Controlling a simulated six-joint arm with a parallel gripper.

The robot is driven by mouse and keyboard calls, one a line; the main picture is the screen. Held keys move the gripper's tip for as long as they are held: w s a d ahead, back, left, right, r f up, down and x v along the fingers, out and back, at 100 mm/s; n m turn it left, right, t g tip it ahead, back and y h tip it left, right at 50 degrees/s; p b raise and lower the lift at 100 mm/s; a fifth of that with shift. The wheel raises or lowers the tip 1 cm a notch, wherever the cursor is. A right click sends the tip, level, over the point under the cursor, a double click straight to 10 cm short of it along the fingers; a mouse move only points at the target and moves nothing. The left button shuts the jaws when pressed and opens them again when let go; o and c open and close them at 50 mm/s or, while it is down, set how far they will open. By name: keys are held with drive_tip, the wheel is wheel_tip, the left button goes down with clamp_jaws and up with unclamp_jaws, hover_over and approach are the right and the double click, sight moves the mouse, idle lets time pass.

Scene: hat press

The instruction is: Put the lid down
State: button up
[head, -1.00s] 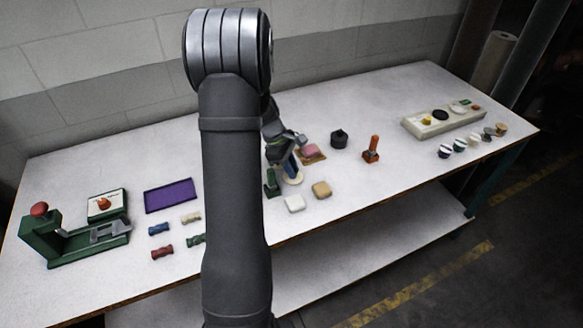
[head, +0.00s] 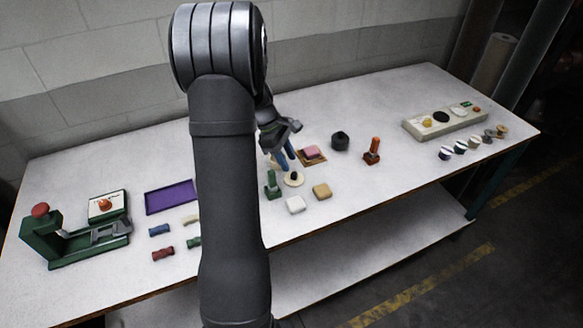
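The lid (head: 293,181) is a small pale round disc with a dark knob on top. It lies flat near the middle of the table, right of a green stand (head: 272,184). I cannot tell whether anything is under it. My gripper (head: 284,162) has blue fingers and is just above and behind the lid in the picture. The two fingers look spread, with nothing between them. The knob shows clear of them. My arm hides part of the table to the left.
A pink block on a brown mat (head: 321,161), a white block (head: 296,205) and a tan block (head: 322,192) lie close by. A black pot (head: 340,140) and an orange-handled stamp (head: 372,151) stand to the right. A green press (head: 60,238) stands far left.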

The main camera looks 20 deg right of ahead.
sight(294, 173)
drive_tip(key=v, duration=0.7)
drive_tip(key=shift+r, duration=0.1)
drive_tip(key=x, duration=1.2)
drive_tip(key=shift+f, duration=0.25)
wheel_tip(294, 173, up, 3)
drive_tip(key=shift+f, duration=0.15)
drive_tip(key=shift+r, duration=0.75)
